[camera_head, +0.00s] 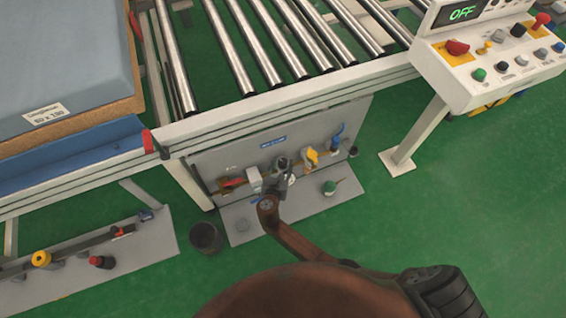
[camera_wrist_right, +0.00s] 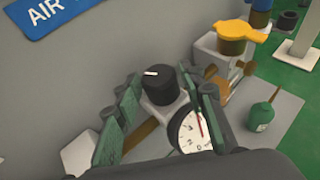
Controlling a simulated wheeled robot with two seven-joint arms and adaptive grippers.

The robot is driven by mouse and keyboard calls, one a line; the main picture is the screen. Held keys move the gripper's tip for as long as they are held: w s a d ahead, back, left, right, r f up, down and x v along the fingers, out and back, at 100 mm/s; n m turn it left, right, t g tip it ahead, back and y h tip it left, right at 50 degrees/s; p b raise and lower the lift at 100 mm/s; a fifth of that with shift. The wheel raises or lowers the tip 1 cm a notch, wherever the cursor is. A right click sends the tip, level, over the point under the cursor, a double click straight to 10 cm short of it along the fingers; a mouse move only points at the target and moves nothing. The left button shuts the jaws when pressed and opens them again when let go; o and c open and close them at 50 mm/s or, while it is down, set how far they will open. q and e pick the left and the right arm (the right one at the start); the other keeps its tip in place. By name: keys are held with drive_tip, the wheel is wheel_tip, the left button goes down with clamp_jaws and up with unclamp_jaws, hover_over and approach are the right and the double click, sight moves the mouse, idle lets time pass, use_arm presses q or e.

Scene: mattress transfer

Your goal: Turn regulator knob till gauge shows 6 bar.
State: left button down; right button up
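The regulator knob (camera_wrist_right: 158,86) is black with a white mark and sits on a pale body in the right wrist view. The gauge (camera_wrist_right: 189,132) has a white dial and a red needle; it is partly covered by my right finger, and I cannot read its value. My right gripper (camera_wrist_right: 160,82) is open, with one green-grey finger on each side of the knob and small gaps visible. In the head view my right gripper (camera_head: 281,174) is at the panel under the conveyor and hides most of the regulator. My left gripper is not in view.
A yellow-handled valve (camera_wrist_right: 243,33) stands right of the regulator. A green bottle-like part (camera_wrist_right: 261,117) is on the grey shelf. A blue AIR sign (camera_wrist_right: 52,20) is on the panel. The roller conveyor (camera_head: 250,60) is above, and a control console (camera_head: 490,60) stands at right.

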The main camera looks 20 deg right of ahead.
drive_tip(key=v, duration=1.1)
drive_tip(key=shift+d, duration=0.1)
